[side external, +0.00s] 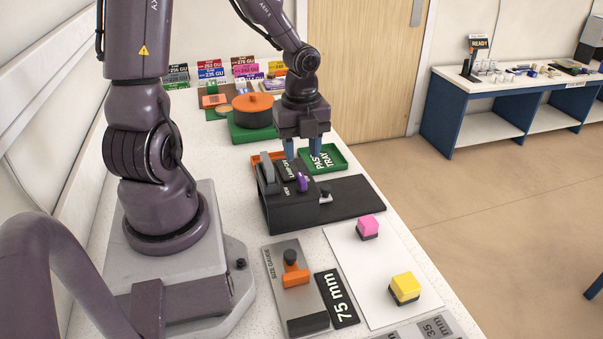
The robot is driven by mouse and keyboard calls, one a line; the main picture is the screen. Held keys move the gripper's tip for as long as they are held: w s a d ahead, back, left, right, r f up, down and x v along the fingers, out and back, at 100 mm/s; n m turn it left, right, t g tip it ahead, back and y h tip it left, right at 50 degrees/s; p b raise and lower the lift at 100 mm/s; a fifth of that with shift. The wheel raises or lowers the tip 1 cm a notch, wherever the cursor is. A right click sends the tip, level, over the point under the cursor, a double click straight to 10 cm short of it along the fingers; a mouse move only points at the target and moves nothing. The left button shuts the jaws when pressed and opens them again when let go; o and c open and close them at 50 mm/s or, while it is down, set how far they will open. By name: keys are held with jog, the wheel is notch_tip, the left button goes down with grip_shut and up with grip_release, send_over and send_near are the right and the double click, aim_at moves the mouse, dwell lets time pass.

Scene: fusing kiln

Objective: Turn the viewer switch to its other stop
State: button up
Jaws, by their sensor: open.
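The viewer is a dark box (290,212) on the bench, with white-lettered labels on its sloped top. A small purple piece (302,182) stands up on its right part and looks like the switch. Its exact angle is too small to tell. A grey upright part (267,168) rises at the box's left end. My gripper (302,150) points down with two blue fingers apart and nothing seen between them. The fingers appear just above and behind the purple piece, and I cannot tell whether they touch anything.
A dark mat (352,197) lies right of the box. A green tray (338,154) is behind it, and an orange pot (253,108) stands further back. In front are a size gauge (283,253) and a white sheet (372,268) with pink (367,227) and yellow (404,287) blocks.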

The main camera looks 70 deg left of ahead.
aim_at(302, 177)
notch_tip(302, 177, down, 6)
jog(key=shift+f, duration=0.25)
grip_shut()
